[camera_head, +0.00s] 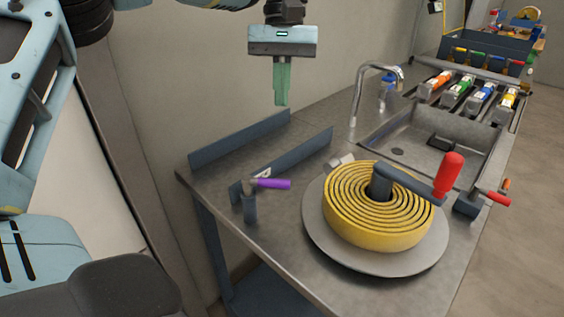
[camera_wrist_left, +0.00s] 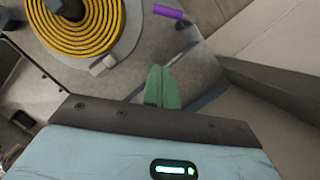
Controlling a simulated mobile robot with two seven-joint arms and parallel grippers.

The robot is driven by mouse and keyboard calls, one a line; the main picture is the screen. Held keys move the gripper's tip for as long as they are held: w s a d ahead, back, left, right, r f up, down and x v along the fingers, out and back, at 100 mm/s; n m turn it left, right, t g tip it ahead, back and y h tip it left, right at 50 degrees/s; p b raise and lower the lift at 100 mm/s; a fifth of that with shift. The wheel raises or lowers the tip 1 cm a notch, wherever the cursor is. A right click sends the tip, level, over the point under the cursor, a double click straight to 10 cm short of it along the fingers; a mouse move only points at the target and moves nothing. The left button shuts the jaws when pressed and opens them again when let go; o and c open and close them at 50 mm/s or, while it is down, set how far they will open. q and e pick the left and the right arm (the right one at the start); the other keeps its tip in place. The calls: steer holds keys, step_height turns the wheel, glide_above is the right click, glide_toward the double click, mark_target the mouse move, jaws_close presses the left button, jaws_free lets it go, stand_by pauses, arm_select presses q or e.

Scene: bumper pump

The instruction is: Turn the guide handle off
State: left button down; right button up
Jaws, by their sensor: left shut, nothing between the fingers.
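A handle with a purple grip (camera_head: 273,184) sits on a short dark post at the left front of the metal table, beside two upright dark guide rails (camera_head: 290,160). The purple grip also shows at the top of the left wrist view (camera_wrist_left: 168,12). I cannot tell for certain that this is the guide handle. My left gripper (camera_head: 281,100), with green fingers, is shut and empty, pointing down above the back of the table, apart from the handle. Its fingers also show in the left wrist view (camera_wrist_left: 161,88). My right gripper is not seen.
A yellow coiled roll (camera_head: 375,225) lies on a round grey turntable (camera_head: 375,262), with a red-knobbed crank (camera_head: 449,175) above it. A sink with a faucet (camera_head: 361,92) and several coloured bottles stand further back. A wall borders the table's rear left.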

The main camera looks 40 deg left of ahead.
arm_select(q)
steer(key=s+d+f, duration=0.2)
steer(key=s+f, duration=0.1)
steer(key=f, duration=0.2)
steer(key=s+d+f+p, duration=0.1)
steer(key=s+f, duration=0.2)
steer(key=f, duration=0.2)
steer(key=shift+d, duration=0.4)
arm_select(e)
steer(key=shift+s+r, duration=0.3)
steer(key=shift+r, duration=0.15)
arm_select(q)
steer(key=shift+f, duration=0.1)
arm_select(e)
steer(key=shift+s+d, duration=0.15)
